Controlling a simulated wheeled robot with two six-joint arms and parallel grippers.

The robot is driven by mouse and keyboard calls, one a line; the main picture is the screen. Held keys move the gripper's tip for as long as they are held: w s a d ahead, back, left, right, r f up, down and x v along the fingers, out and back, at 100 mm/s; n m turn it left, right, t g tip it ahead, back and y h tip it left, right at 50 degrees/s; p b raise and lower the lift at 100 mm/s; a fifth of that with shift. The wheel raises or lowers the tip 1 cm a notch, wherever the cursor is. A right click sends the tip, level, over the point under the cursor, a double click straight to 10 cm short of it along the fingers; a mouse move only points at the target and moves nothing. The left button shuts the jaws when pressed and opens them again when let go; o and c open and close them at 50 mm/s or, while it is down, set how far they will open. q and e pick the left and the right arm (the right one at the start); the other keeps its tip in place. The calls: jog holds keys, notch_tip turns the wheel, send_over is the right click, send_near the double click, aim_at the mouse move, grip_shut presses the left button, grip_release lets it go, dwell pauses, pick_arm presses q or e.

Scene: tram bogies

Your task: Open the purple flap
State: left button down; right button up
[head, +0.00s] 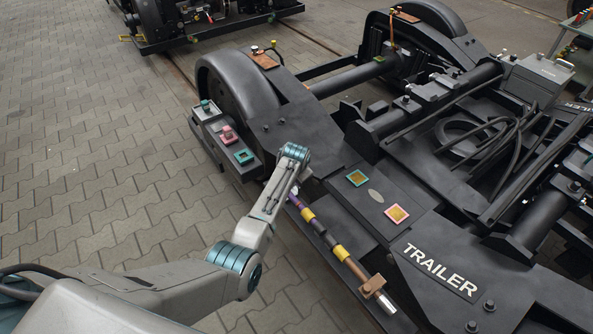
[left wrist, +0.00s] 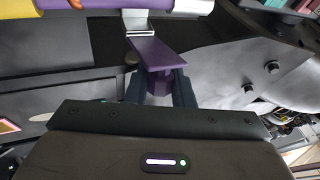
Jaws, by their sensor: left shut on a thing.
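The purple flap (left wrist: 160,54) shows in the left wrist view as a flat plate below a pale metal bracket (left wrist: 138,22). A darker purple grip piece (left wrist: 158,86) is at its near end. My left gripper (left wrist: 159,92) has its dark fingers on both sides of this piece and is shut on it. How far the flap is swung cannot be told. In the head view my left arm reaches over the bogie's near side, and its wrist hides the gripper and most or all of the flap. My right gripper is in neither view.
A rod with yellow, purple and brown bands (head: 340,252) runs along the bogie's near edge beside my arm. A box with teal and pink parts (head: 226,140) stands beside the wheel. Two framed coloured squares (head: 397,214) lie on the dark deck. Paving at left is clear.

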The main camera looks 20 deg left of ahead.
pick_arm(q)
jog(key=c, duration=1.3)
grip_release()
jog(key=shift+o, duration=0.2)
jog(key=shift+s+d+r, duration=0.1)
jog(key=shift+s+r, duration=0.2)
jog(key=shift+r, duration=0.25)
jog(key=p+v, duration=0.1)
jog(key=v, duration=0.8)
jog(key=shift+s+r, duration=0.2)
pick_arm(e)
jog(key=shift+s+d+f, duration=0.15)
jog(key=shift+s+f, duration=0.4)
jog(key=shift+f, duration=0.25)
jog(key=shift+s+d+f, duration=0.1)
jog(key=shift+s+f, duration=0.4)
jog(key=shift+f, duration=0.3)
